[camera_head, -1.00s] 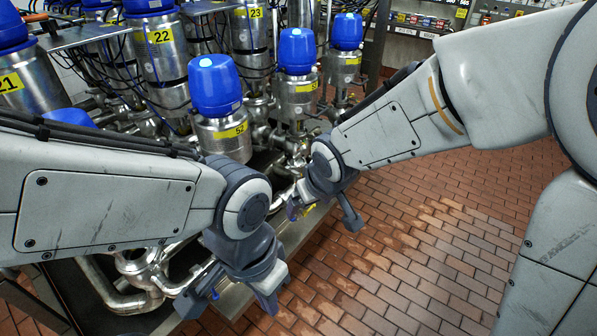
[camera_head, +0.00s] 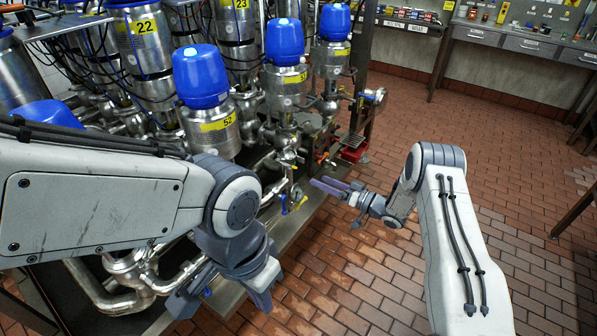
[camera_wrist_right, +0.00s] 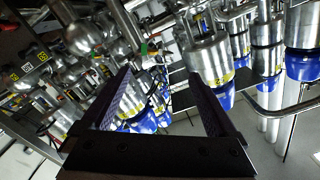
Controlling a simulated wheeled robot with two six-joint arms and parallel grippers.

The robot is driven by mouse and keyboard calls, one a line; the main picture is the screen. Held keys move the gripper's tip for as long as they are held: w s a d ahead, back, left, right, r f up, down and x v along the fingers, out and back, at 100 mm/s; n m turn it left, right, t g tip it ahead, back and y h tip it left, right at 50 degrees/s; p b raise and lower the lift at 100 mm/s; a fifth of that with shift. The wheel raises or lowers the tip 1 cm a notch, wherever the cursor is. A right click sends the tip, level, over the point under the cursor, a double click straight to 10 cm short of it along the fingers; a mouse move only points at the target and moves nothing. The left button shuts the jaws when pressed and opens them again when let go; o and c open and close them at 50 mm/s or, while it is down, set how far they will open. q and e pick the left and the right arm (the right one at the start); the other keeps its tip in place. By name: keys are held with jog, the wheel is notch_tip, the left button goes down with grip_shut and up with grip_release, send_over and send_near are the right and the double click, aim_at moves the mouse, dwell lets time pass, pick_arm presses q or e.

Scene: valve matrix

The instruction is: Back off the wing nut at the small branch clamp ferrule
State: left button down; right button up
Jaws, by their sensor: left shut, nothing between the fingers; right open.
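The wing nut and the small branch clamp ferrule cannot be picked out with certainty. Steel pipework (camera_head: 285,152) with small fittings lies below the blue-capped valves in the head view. My right gripper (camera_head: 325,188) is open and empty, right of this pipework and pointing left toward it. In the right wrist view, its two dark fingers (camera_wrist_right: 160,90) stand apart, with small pipes and fittings (camera_wrist_right: 150,85) seen beyond the gap. My left gripper (camera_head: 225,292) is shut and empty over the front edge of the valve rack, near the lower pipes.
Blue-capped valve 52 (camera_head: 210,115) stands behind my left arm, with further valves to its right. A small blue and yellow handle (camera_head: 285,204) sits near the rack's edge (camera_head: 308,212). Brick floor (camera_head: 340,280) is open to the right; a bench (camera_head: 520,42) stands at the back.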

aim_at(289, 166)
jog(key=x, duration=1)
jog(key=shift+p, duration=0.45)
jog(key=c, duration=1.4)
jog(key=shift+s+n+b, duration=0.1)
jog(key=shift+n+b, duration=11.65)
jog(key=shift+n, duration=0.05)
